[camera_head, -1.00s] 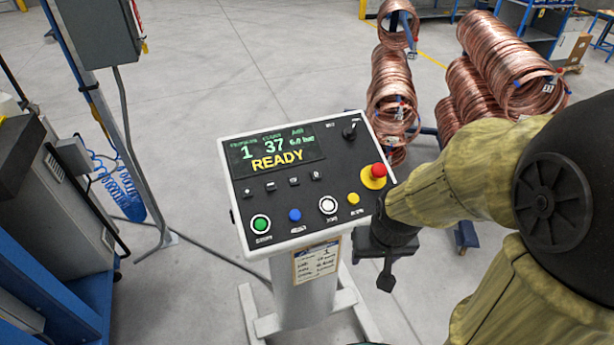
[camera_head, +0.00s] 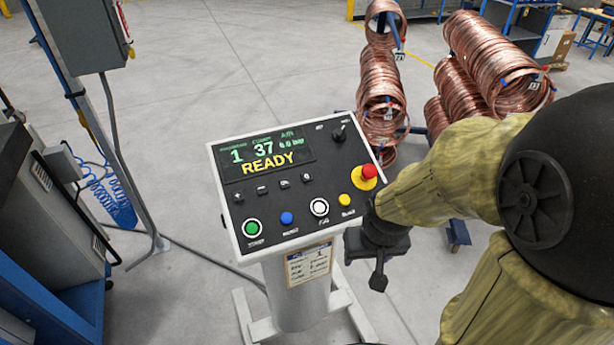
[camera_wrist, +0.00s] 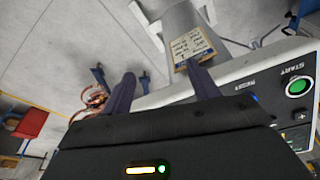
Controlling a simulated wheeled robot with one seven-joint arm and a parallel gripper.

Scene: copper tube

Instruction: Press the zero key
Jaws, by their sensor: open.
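The control panel (camera_head: 328,155) stands on a white pedestal in the middle of the head view. Its screen (camera_head: 266,157) reads READY, 1 and 37. A row of small dark keys lies below the screen. The rightmost small key (camera_head: 307,177) seems to carry a 0, but its mark is too small to be sure. My gripper (camera_head: 378,278) hangs beside the panel's lower right corner, apart from that key. In the wrist view my gripper (camera_wrist: 160,82) has its two fingers spread with nothing between them. The small keys are mostly out of that view.
Green (camera_head: 252,228), blue (camera_head: 287,218), white (camera_head: 320,207) and yellow (camera_head: 345,200) buttons line the panel's lower edge. A red emergency stop (camera_head: 369,172) stands up at its right. Copper coils (camera_head: 385,95) hang behind. A grey cabinet (camera_head: 45,215) is at left.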

